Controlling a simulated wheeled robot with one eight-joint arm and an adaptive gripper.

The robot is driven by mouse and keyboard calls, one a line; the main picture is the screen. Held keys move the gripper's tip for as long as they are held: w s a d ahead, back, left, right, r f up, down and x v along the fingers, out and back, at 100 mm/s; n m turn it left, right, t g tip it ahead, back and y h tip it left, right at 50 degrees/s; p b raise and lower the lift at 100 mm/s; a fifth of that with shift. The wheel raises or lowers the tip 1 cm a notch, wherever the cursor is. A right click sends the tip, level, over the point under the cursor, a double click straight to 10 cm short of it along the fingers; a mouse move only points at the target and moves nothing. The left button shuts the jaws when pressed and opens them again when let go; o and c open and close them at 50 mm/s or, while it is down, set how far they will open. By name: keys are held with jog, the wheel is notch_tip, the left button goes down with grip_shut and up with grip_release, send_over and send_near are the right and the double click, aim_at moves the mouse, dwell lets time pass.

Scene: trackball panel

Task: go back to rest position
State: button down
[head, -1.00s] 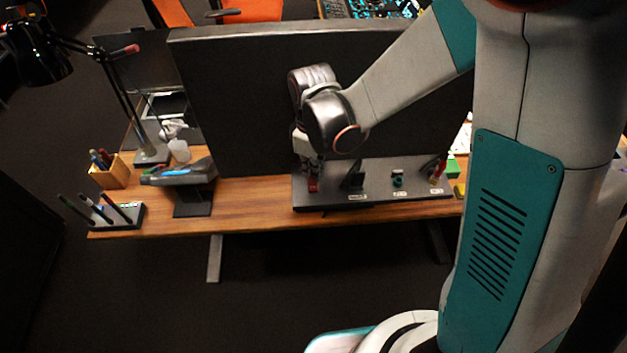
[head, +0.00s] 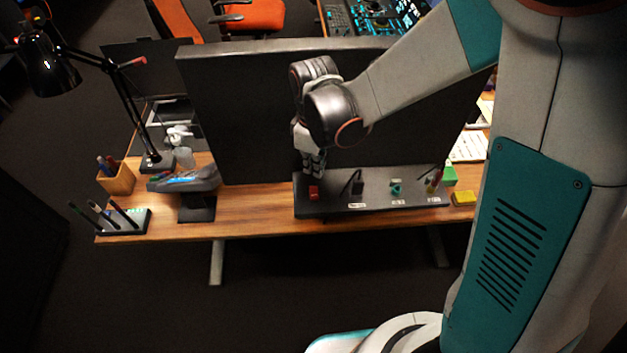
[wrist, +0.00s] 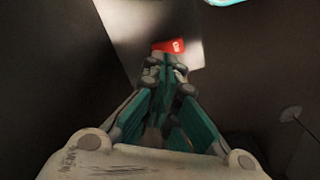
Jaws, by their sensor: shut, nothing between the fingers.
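My gripper (head: 314,172) is above the left end of the dark control panel (head: 375,205), in front of the large dark monitor. Its fingers point down, with a red block-like control (head: 314,192) just below them in the head view. In the wrist view my gripper (wrist: 165,75) has its fingers together with nothing between them. The red control (wrist: 168,46) shows just past the fingertips there. Whether the tips touch it is hard to tell.
The panel also carries a black stick (head: 357,187), a green control (head: 396,187) and small red and yellow parts at the right. The monitor (head: 250,120) stands close behind my gripper. A pen cup (head: 117,178), a pen stand (head: 125,222) and a lamp (head: 50,70) are at left.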

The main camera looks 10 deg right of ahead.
jog(key=s+d+r+m+t+b, duration=0.2)
jog(key=s+d+r+m+t, duration=0.1)
jog(key=d+r+m, duration=0.5)
jog(key=s+d+r+m+t+b, duration=0.3)
jog(key=s+d, duration=0.3)
jog(key=s, duration=0.4)
jog(key=shift+d+r+m+t, duration=0.15)
jog(key=shift+r+m+t, duration=0.15)
jog(key=shift+r+t, duration=0.45)
dwell(0.4)
